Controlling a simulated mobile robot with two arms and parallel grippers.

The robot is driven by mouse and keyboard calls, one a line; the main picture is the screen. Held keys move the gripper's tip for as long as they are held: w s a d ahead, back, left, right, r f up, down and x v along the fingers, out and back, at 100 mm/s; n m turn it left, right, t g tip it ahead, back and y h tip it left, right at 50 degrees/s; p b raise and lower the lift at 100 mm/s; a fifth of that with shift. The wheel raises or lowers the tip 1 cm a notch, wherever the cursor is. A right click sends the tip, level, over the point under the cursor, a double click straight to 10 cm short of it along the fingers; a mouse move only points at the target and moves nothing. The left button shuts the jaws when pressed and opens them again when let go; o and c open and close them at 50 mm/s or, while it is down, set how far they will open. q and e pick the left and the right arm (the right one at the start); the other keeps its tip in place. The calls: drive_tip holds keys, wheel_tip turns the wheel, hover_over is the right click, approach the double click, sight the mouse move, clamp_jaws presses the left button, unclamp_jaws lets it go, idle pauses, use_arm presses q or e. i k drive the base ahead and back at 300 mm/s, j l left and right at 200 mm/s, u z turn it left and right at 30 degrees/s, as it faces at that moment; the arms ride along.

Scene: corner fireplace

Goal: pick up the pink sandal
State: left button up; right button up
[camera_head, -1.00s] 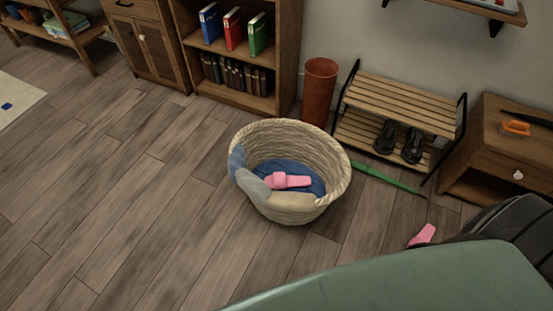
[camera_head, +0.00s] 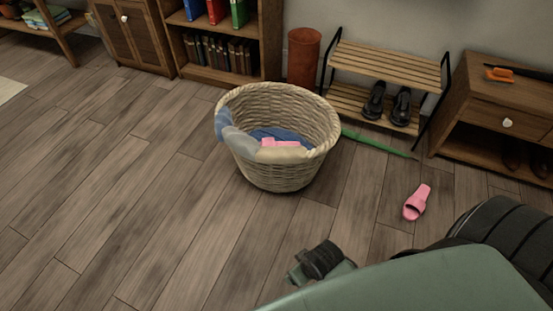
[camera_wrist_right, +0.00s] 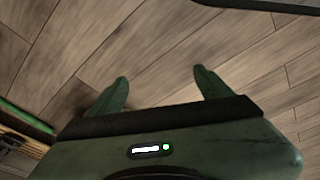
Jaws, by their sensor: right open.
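One pink sandal (camera_head: 417,202) lies on the wooden floor at the right of the head view, in front of the shoe rack and drawer cabinet. Another pink sandal (camera_head: 281,143) lies inside the woven basket (camera_head: 280,172), on blue cloth and partly hidden by the basket's rim. My right gripper (camera_wrist_right: 160,84) is open and empty in the right wrist view, with bare floor between and beyond its fingers. No sandal shows in that view. My left gripper is not in view.
The shoe rack (camera_head: 387,64) holds dark shoes (camera_head: 400,107). A long green object (camera_head: 378,143) lies on the floor before it. The drawer cabinet (camera_head: 478,108) stands at right, a red-brown bin (camera_head: 303,58) behind the basket. Floor at left is clear.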

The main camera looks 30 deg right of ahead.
sight(419, 200)
drive_tip(key=z, duration=2.3)
drive_tip(key=i+j, duration=0.15)
drive_tip(key=i, duration=0.4)
